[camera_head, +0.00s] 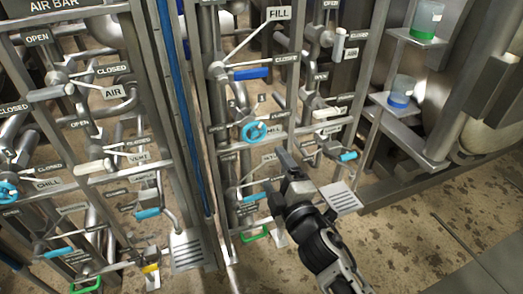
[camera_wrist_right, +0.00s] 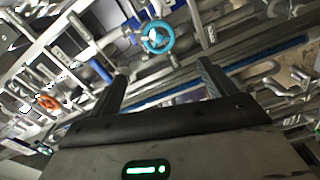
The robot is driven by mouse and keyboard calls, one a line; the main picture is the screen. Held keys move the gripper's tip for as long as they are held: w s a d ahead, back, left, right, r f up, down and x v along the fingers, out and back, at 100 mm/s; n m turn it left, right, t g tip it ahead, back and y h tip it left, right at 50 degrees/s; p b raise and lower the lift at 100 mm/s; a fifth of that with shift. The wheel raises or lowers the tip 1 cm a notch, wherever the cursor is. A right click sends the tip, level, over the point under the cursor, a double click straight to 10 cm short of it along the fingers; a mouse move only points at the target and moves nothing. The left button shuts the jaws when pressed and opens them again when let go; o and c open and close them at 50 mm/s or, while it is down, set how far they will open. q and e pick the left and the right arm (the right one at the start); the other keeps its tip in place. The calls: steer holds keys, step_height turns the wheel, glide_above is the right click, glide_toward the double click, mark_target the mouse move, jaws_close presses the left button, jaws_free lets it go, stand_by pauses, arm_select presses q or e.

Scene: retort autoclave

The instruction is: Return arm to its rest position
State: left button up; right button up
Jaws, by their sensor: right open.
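My right gripper (camera_head: 287,165) reaches in from the bottom right of the head view, in front of the lower part of the middle valve panel. In the right wrist view its two fingers (camera_wrist_right: 158,88) stand apart with nothing between them. A cyan handwheel (camera_head: 254,133) sits just above and left of the gripper in the head view. It also shows in the wrist view (camera_wrist_right: 157,37), beyond the fingertips and apart from them. My left gripper is not in view.
Pipe racks with labelled levers fill the left and middle, including a blue lever (camera_head: 251,73) under the FILL sign (camera_head: 278,14). A grated plate (camera_head: 341,198) lies right of the gripper. Beakers with green (camera_head: 426,20) and blue (camera_head: 401,92) bands stand on shelves. The floor at lower right is clear.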

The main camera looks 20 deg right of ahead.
arm_select(q)
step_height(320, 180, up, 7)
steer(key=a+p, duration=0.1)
steer(key=p, duration=1)
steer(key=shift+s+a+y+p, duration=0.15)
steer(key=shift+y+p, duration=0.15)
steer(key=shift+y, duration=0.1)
arm_select(e)
steer(key=s+a+m+g+y, duration=0.2)
steer(key=s+a+m+g, duration=0.2)
steer(key=s+m, duration=0.9)
steer(key=s+g, duration=0.3)
steer(key=shift+s+a+f+y, duration=0.2)
steer(key=shift+s+f+y, duration=0.1)
steer(key=shift+s+y, duration=0.1)
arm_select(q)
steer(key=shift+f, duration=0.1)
